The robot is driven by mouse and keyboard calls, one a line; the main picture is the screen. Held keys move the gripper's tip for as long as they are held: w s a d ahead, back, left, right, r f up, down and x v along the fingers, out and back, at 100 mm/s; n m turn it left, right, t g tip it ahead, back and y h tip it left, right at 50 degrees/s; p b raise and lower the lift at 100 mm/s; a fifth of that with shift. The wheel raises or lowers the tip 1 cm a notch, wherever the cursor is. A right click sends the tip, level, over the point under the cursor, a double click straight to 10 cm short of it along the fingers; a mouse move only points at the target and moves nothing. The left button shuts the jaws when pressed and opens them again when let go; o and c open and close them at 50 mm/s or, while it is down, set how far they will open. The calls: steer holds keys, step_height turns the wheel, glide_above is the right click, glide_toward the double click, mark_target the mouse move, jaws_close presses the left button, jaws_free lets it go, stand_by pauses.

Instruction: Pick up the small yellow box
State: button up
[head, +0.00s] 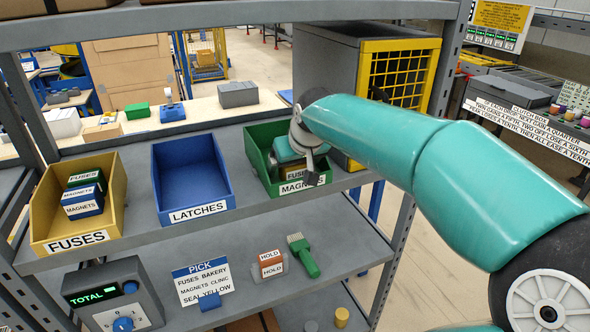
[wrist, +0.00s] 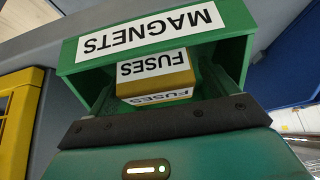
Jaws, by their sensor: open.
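A small yellow box labelled FUSES (wrist: 155,68) lies inside the green bin labelled MAGNETS (wrist: 225,48). In the head view the green bin (head: 306,188) stands at the right of the upper shelf, and the yellow box (head: 296,174) is mostly hidden behind my gripper. My gripper (head: 303,165) reaches down into this bin. In the wrist view my gripper (wrist: 160,95) is open, with a finger on each side of the yellow box. I cannot tell whether the fingers touch it.
Left on the shelf are a blue LATCHES bin (head: 192,180), empty, and a yellow FUSES bin (head: 108,222) holding blue and green boxes. A PICK sign (head: 204,283), a brush (head: 302,255) and a TOTAL counter (head: 115,298) sit below. A grey cabinet with yellow mesh (head: 398,80) stands close behind.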

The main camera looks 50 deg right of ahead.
steer(key=c, duration=1.1)
steer(key=shift+o, duration=0.2)
steer(key=shift+r, duration=0.15)
steer(key=shift+d+r, duration=0.1)
steer(key=shift+r, duration=0.4)
steer(key=s+a+r, duration=0.5)
steer(key=a+r, duration=0.6)
steer(key=a, duration=0.2)
steer(key=shift+a+r, duration=0.15)
steer(key=shift+r, duration=0.25)
